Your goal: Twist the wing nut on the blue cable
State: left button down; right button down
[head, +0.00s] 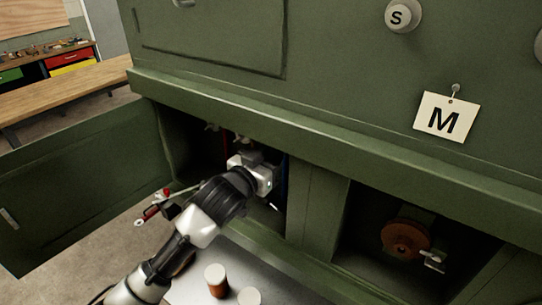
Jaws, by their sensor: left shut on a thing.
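My left gripper (252,168) reaches into the open left compartment of the green cabinet. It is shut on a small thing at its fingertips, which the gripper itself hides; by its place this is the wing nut. A thin strip of the blue cable (283,172) shows just right of the gripper, in shadow. The wing nut cannot be made out. A red cable (226,142) hangs behind, to the left of the gripper. My right gripper is not in view.
An open cabinet door (80,185) stands at left. A red-handled tool (155,208) shows beside my arm. A brown-and-white container (216,280) stands on a grey surface below. The right compartment holds a brown reel (404,236). An "M" tag (445,118) hangs above.

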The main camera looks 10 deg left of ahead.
pick_arm(q)
jog(key=shift+f, duration=0.25)
jog(key=c, duration=1.3)
grip_release()
jog(key=shift+o, duration=0.4)
jog(key=shift+r, duration=0.15)
jog(key=shift+s, duration=0.1)
jog(key=b+v, duration=0.4)
jog(key=v, duration=0.6)
jog(key=shift+s+a, duration=0.15)
jog(key=shift+s, duration=0.15)
